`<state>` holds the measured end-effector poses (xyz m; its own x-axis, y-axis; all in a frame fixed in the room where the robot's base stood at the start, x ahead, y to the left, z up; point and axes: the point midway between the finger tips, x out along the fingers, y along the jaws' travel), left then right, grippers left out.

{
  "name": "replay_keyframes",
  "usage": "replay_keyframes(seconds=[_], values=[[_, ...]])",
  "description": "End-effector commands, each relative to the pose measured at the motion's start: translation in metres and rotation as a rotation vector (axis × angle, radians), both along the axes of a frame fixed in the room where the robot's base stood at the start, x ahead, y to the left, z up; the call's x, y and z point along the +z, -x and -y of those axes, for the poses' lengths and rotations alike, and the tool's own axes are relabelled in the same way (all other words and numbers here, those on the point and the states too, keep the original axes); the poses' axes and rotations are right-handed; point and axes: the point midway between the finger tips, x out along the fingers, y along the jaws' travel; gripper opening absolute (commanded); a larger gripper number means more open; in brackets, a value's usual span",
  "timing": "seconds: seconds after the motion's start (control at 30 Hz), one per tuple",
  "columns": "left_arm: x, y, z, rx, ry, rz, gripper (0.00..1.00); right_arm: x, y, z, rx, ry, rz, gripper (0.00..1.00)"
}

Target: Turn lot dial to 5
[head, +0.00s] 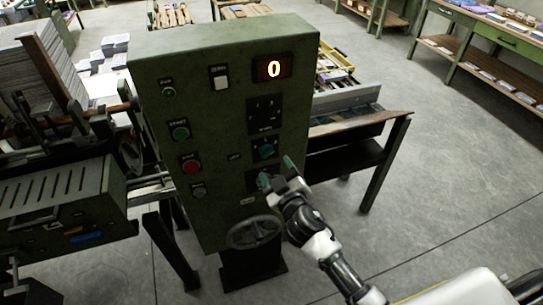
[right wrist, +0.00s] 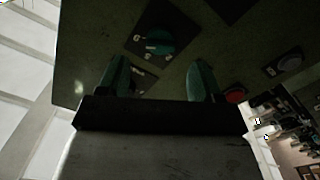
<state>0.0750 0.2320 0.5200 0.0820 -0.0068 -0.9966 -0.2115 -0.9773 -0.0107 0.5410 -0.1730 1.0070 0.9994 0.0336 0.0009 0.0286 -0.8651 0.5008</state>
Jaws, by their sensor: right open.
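The green control cabinet (head: 200,90) has a lit display (head: 273,69) reading 0. A teal dial (head: 265,149) sits on a dark plate on its right side; a small label (head: 234,156) beside it is too small to read surely. A lower dark plate (head: 252,181) is partly hidden by my right gripper (head: 277,172). That gripper is open, its teal fingers apart, close to the panel. In the right wrist view, a teal knob (right wrist: 160,41) shows beyond the open fingers (right wrist: 160,80), with another plate (right wrist: 143,80) partly hidden between them. My left gripper is out of view.
Green (head: 180,132) and red (head: 190,165) buttons are left of the dials. A handwheel (head: 254,232) juts out below. A black gauge plate (head: 265,114) is above the dial. A side table (head: 352,128) stands right of the cabinet; the floor (head: 450,160) farther right is clear.

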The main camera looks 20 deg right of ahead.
Motion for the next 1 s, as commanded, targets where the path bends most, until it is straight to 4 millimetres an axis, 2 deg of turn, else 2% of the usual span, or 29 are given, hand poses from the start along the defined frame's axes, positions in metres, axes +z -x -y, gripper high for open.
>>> replay_keyframes(seconds=[0.1, 0.3, 0.67, 0.77, 1.0], values=[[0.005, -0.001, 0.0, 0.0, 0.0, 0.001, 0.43, 0.002, -0.021, -0.001, 0.001, 0.0, 0.001, 0.66], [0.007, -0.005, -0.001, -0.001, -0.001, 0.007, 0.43, 0.0, -0.042, -0.002, 0.0, -0.001, 0.0, 0.66], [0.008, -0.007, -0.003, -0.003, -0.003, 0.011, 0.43, -0.001, -0.047, -0.002, 0.0, -0.002, -0.001, 0.66], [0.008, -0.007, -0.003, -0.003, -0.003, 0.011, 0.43, -0.001, -0.047, -0.002, 0.0, -0.001, -0.001, 0.54], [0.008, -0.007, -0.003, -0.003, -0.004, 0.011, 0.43, -0.001, -0.047, -0.002, 0.0, -0.001, -0.001, 0.17]])
